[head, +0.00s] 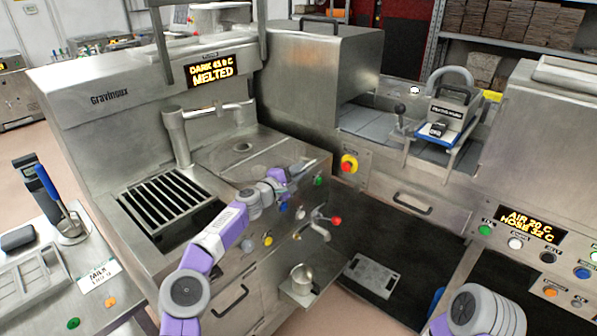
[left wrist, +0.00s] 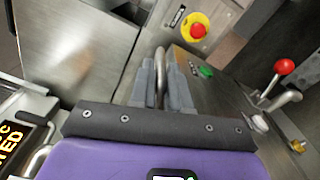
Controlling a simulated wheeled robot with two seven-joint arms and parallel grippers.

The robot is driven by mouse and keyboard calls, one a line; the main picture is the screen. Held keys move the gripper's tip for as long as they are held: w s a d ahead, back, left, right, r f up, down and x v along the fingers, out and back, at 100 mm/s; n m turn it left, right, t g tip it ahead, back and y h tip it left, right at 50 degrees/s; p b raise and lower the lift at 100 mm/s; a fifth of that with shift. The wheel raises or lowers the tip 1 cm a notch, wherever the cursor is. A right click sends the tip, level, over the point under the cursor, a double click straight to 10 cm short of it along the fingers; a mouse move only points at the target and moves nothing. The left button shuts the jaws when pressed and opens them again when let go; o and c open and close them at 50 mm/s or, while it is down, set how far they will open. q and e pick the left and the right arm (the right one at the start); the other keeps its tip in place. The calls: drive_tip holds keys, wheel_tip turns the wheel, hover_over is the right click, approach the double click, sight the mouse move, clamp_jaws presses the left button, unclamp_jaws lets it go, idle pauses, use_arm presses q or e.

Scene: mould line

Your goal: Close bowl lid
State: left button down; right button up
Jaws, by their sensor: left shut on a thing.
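The bowl lid (head: 235,158) is a flat steel plate on top of the left machine, right of the black grate. It looks flat on the machine top; I cannot tell whether it is fully down. My left gripper (head: 304,168) is at the lid's right front edge. In the left wrist view, my left gripper (left wrist: 166,88) has its two grey fingers shut on a curved steel bar handle (left wrist: 161,62). Steel plate (left wrist: 75,45) fills the upper left of that view. My right arm shows at the lower right of the head view, but its gripper does not.
A swivel spout (head: 180,135) stands behind the grate (head: 165,200). A red-knobbed tap (head: 325,220) sticks out below the left gripper, above a small metal cup (head: 302,278). A red emergency button (head: 348,165) is close on the right.

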use_arm(q)
drive_tip(key=shift+a, duration=0.15)
drive_tip(key=c, duration=1.2)
unclamp_jaws()
drive_tip(key=shift+o, duration=0.2)
drive_tip(key=b+v, duration=0.1)
drive_tip(key=v, duration=0.6)
drive_tip(key=shift+s+b, duration=0.2)
drive_tip(key=shift+b, duration=0.15)
drive_tip(key=shift+a+f, duration=0.1)
drive_tip(key=shift+a, duration=0.05)
